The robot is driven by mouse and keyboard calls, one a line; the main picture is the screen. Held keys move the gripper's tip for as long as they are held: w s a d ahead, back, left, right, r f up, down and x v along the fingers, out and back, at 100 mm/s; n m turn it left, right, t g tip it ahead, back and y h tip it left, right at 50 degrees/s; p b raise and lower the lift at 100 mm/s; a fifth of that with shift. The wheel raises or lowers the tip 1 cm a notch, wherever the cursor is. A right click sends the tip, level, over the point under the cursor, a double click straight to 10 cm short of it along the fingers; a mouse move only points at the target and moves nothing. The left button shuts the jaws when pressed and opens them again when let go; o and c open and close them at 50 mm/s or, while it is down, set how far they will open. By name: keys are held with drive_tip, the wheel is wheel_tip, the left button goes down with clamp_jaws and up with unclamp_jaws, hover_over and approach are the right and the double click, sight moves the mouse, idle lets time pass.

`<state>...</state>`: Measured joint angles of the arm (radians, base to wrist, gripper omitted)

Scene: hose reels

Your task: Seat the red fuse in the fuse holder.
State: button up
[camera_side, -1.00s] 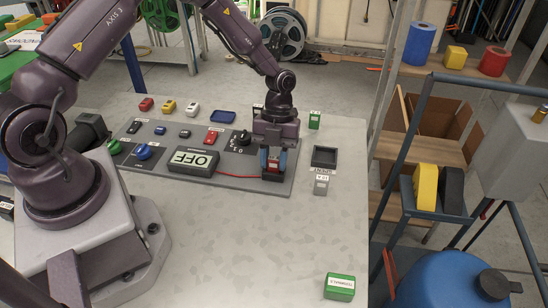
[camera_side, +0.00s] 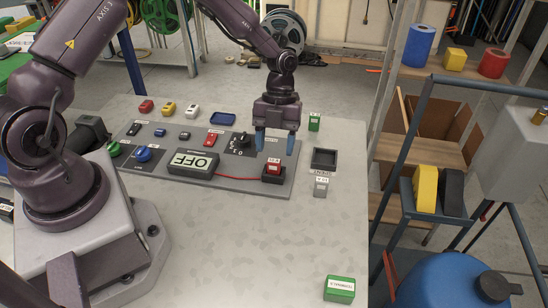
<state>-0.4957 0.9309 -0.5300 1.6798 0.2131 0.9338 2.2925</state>
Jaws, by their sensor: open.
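The red fuse (camera_side: 273,167) with a white label stands upright in the dark fuse holder (camera_side: 273,180) near the right end of the grey panel. My gripper (camera_side: 275,147) hangs above it, pointing down, with its two blue fingertips spread apart and nothing between them. The fingertips are a little above the fuse, clear of its sides. Whether the fuse is fully down in the holder is too small to tell.
A green box (camera_side: 340,288) sits at the front right. The table's front middle is clear.

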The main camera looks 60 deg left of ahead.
wheel_tip(320, 180, up, 15)
drive_tip(key=s+a+n+t+y, duration=0.1)
drive_tip(key=n+t+y, duration=0.1)
drive_tip(key=n, duration=0.3)
drive_tip(key=s+r+n+t, duration=0.3)
drive_tip(key=s+r+n, duration=0.3)
drive_tip(key=s+n, duration=0.3)
drive_tip(key=s+d+r+n+t+y, duration=0.1)
drive_tip(key=s+r+n+t, duration=0.2)
drive_tip(key=s+r+n, duration=0.3)
drive_tip(key=s+n, duration=0.3)
drive_tip(key=n, duration=0.4)
drive_tip(key=shift+s+t, duration=0.15)
drive_tip(key=shift+t, duration=0.25)
